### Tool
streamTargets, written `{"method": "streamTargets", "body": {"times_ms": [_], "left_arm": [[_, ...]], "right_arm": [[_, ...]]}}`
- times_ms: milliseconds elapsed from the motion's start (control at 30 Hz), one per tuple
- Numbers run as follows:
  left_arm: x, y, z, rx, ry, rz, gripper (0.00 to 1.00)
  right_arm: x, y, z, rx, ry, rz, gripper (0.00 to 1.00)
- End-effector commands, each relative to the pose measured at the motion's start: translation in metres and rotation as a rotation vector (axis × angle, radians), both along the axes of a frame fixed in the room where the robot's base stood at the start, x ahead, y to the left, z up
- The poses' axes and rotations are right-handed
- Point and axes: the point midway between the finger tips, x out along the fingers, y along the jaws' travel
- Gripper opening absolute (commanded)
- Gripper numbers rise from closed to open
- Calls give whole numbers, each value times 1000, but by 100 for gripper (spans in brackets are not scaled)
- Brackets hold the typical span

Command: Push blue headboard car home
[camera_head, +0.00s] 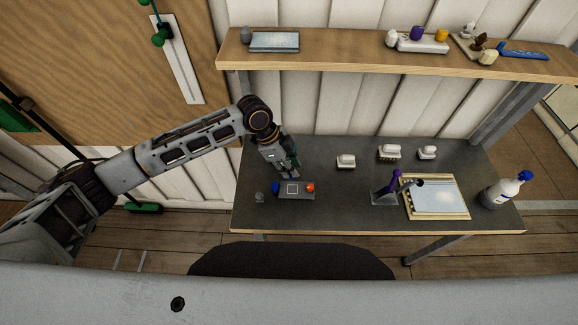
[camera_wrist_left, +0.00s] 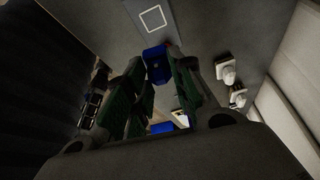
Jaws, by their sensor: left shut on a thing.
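A blue block, which I take as the blue headboard car (camera_wrist_left: 157,65), shows between the fingertips of my left gripper (camera_wrist_left: 156,75) in the left wrist view. The gripper is shut on it, with a dark green finger on either side. In the head view my left gripper (camera_head: 290,174) points down just behind a small grey board (camera_head: 304,196), and I cannot make out what it holds there. The board has a white square outline, a blue piece (camera_head: 276,188) at its left end and an orange-red piece (camera_head: 310,187) at its right. My right gripper is not in view.
Several white blocky pieces, one of them nearest (camera_head: 346,161), stand behind and right of the board. A purple-handled tool (camera_head: 393,184), a wood-framed panel (camera_head: 462,213) and a spray bottle (camera_head: 500,192) stand further right. A loaded wooden shelf (camera_head: 350,59) runs above the table's back.

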Motion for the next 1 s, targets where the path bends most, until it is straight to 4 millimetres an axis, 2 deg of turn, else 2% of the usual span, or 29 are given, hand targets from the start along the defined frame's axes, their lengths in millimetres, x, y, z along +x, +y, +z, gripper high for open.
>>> {"method": "streamTargets", "body": {"times_ms": [533, 1000], "left_arm": [[2, -2, 1, 0, -1, 110, 0], [2, -2, 1, -1, 0, 119, 0]], "right_arm": [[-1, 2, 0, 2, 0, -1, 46], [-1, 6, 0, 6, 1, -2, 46]]}}
